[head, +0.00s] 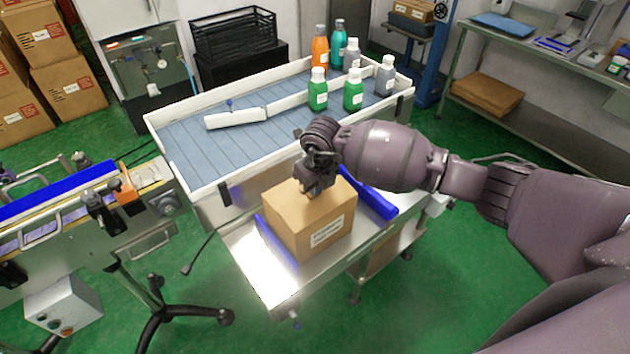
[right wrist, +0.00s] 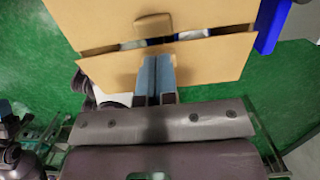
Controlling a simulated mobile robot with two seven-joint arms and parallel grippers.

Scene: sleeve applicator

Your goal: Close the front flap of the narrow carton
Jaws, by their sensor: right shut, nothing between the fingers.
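The narrow carton (head: 312,225) is a brown cardboard box with a white label, standing on a metal table between blue rails. In the right wrist view the carton's top (right wrist: 205,18) shows two cardboard panels with a narrow dark gap between them, and some pale and bluish contents show through it. The panel nearer my gripper (right wrist: 215,62) lies almost flat. My right gripper (head: 318,190) is over the carton top in the head view. Its fingers are together and empty, pointing at the gap, over or on the nearer panel; contact is unclear. My left gripper is out of view.
Blue rails (head: 372,200) flank the carton. A white-walled conveyor tray (head: 190,140) behind it holds several bottles. A labelling machine (head: 60,215) stands at left and a metal bench (head: 545,60) at back right. Green floor is free at the front right.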

